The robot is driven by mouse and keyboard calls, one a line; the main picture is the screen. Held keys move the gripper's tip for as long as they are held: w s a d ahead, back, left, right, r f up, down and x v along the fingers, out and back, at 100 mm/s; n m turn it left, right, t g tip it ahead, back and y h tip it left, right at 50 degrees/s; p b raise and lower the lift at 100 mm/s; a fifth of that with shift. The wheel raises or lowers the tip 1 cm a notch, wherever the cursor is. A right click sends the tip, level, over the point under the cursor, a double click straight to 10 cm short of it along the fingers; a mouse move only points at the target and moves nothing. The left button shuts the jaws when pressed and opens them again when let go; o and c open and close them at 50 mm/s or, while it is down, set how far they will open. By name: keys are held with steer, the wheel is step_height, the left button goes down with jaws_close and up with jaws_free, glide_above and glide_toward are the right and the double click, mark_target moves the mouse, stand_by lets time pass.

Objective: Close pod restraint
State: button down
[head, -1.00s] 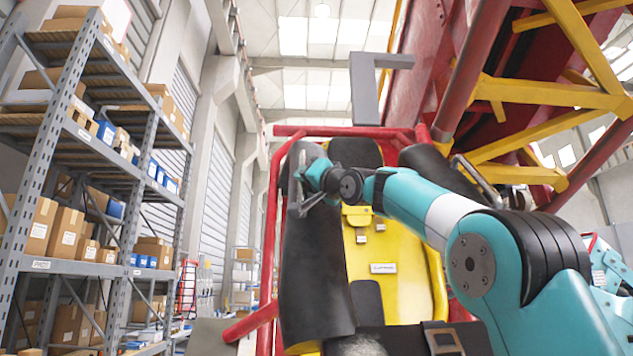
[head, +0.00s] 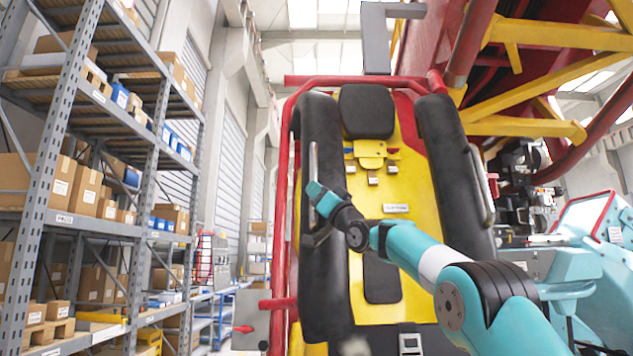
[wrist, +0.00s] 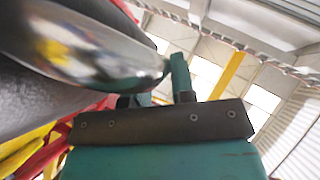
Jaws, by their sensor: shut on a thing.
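The pod restraint is a pair of long black pads, the left pad (head: 322,130) and the right pad (head: 449,150), along the sides of the yellow seat (head: 415,222). A metal handle (head: 313,163) is on the left pad, and another handle (head: 482,185) is on the right pad. My gripper (head: 314,192) is at the left handle and shut on it. In the wrist view the shiny handle (wrist: 100,50) passes close in front of the teal fingers (wrist: 160,88). The contact itself is partly hidden. Whether the restraint is latched cannot be told.
A red tubular frame (head: 284,180) surrounds the seat. A buckle (head: 410,344) lies at the seat's bottom. Shelving with boxes (head: 90,190) stands left. Red and yellow beams (head: 540,125) and machinery (head: 525,190) are at right.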

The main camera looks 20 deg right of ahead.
steer(key=shift+w+n+y, duration=0.1)
steer(key=shift+n+y, duration=0.2)
steer(key=c, duration=1)
jaws_free()
steer(key=shift+f, duration=0.1)
steer(key=b+v, duration=1)
steer(key=v, duration=0.7)
steer(key=shift+d+f, duration=0.1)
steer(key=shift+f, duration=0.05)
